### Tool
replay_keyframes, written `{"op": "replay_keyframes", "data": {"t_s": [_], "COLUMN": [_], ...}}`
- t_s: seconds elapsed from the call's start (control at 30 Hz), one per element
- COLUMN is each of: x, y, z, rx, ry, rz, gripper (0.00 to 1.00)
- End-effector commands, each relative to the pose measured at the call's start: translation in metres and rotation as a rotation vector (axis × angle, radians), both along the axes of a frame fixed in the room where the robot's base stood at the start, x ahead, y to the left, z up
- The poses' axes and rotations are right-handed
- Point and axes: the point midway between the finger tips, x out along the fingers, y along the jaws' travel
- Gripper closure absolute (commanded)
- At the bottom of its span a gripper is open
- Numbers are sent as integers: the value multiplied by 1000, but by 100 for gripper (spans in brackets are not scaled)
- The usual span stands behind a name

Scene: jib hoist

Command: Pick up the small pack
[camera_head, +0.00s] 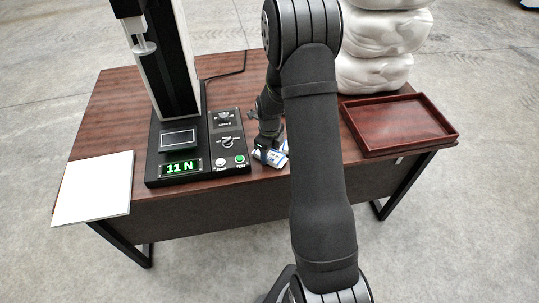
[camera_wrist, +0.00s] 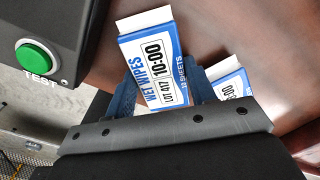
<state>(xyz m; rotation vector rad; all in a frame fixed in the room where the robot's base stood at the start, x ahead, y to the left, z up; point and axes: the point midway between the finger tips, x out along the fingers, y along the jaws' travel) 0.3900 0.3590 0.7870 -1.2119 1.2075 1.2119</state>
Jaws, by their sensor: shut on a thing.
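A small white and blue wet wipes pack (camera_wrist: 150,52) stands out between the blue fingers of my gripper (camera_wrist: 163,92) in the wrist view. Its label reads "LOT 417" and "10:00". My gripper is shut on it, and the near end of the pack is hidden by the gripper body. A second, similar pack (camera_wrist: 231,84) lies just right of the right finger, partly hidden by the gripper. In the head view my gripper (camera_head: 269,148) is low over the table, right of the test machine, with white and blue packs (camera_head: 274,158) at its tips. There I cannot tell the packs apart.
The black test machine (camera_head: 173,60) stands left of my gripper; its display (camera_head: 180,168) reads 11 N. Its green TEST button (camera_wrist: 36,57) is close by. An empty red-brown tray (camera_head: 402,128) is at right, with white sacks (camera_head: 376,72) behind. A white board (camera_head: 94,188) is at left.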

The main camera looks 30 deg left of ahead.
Motion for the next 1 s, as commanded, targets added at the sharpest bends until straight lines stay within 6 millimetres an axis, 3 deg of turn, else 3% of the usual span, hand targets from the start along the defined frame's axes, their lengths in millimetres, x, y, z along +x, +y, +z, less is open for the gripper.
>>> {"op": "replay_keyframes", "data": {"t_s": [0.27,0.5,0.8,1.0], "x": [0,1,15,22], "y": [0,0,-70,-101], "z": [9,45,84,102], "rx": [1,3,2,1], "ry": [-2,-3,-3,-2], "rz": [0,0,-6,-3], "gripper": [77,77,77,77]}}
